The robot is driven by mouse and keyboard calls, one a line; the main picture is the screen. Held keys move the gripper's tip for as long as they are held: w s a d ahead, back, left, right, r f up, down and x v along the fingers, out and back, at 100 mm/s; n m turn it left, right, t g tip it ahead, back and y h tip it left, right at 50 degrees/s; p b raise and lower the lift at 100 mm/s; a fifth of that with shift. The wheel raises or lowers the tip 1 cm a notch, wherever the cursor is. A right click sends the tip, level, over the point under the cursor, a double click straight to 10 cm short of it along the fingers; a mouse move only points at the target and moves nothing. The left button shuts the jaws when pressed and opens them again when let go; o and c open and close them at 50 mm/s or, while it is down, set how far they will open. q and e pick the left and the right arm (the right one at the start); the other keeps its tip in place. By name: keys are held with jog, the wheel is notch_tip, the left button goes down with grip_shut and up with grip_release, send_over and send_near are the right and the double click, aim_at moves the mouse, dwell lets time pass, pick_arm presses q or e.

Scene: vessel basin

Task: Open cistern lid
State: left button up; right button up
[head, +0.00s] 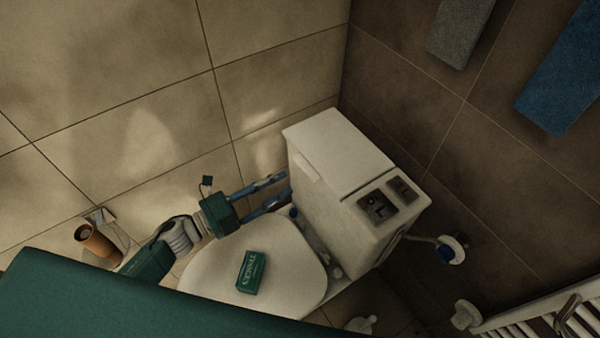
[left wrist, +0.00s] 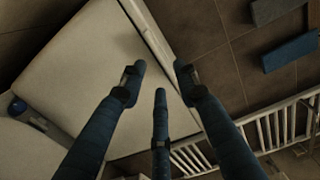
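The white cistern (head: 315,195) stands in the corner behind the toilet. Its pale flat lid (head: 340,150) appears shut on top, with two dark recessed panels (head: 390,200) beside it. My left gripper (head: 285,188) is open and empty, with its fingertips close to the cistern's left face; I cannot tell whether they touch it. In the left wrist view the spread fingers (left wrist: 160,80) are in front of the cistern's broad pale surface (left wrist: 75,75). My right gripper is out of view.
A green box (head: 251,272) lies on the closed toilet seat (head: 210,275). A brown roll (head: 97,243) is at the left wall. Grey (head: 460,32) and blue (head: 565,70) towels are upper right. A white radiator (head: 540,312) and pipe valve (head: 453,249) are at lower right.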

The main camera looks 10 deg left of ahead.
aim_at(310, 167)
pick_arm(q)
jog(key=x, duration=0.7)
jog(key=shift+f, duration=0.1)
grip_shut()
